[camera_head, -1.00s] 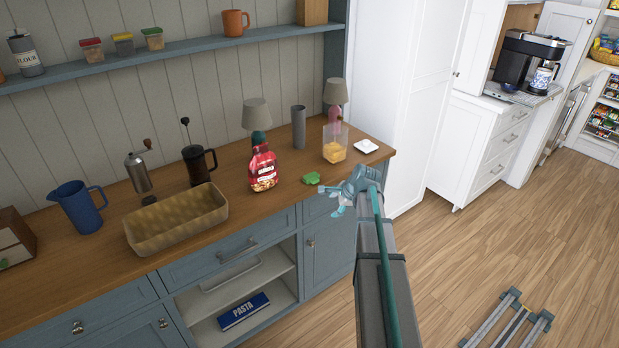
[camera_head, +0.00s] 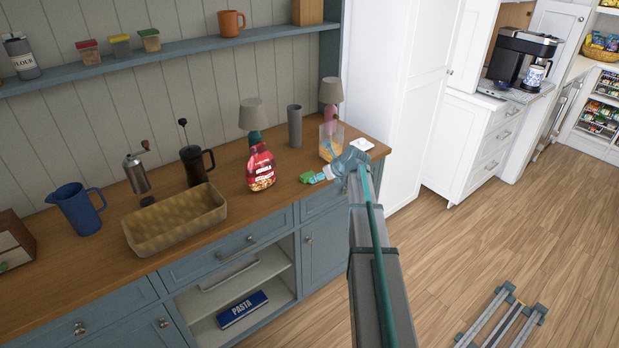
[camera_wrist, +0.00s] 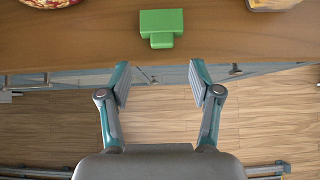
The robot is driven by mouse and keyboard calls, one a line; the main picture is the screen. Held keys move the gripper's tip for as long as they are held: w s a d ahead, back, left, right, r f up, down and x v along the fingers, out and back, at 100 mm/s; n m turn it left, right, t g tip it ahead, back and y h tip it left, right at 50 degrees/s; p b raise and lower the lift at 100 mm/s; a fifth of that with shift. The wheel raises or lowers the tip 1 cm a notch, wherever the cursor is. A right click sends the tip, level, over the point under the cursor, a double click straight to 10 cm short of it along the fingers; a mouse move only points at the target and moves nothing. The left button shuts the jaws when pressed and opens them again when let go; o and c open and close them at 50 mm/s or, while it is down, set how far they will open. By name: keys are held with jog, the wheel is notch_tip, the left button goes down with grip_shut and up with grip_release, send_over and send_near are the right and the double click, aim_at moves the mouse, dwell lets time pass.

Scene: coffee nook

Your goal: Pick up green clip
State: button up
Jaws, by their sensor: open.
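The green clip (camera_head: 307,178) lies on the wooden counter near its front edge, to the right of the red bag. In the wrist view the green clip (camera_wrist: 161,27) lies flat ahead of my gripper, centred between the lines of its fingers. Its narrow tab points towards me. My gripper (camera_head: 328,175) is at the counter's front edge, just right of the clip. In the wrist view my gripper (camera_wrist: 160,83) has its two fingers apart with nothing between them, short of the clip.
The red bag (camera_head: 261,168) stands left of the clip. A clear container with yellow contents (camera_head: 328,143) stands behind my gripper, with a small white item (camera_head: 362,144) to its right. A tan basket (camera_head: 176,219) is further left. The counter just around the clip is bare.

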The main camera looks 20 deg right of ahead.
aim_at(315, 185)
jog(key=p+x, duration=0.2)
jog(key=x, duration=0.4)
jog(key=shift+w+d+r+p, duration=0.15)
jog(key=shift+p, duration=0.15)
jog(key=shift+w+f, duration=0.1)
jog(key=shift+f, duration=0.15)
jog(key=c, duration=0.9)
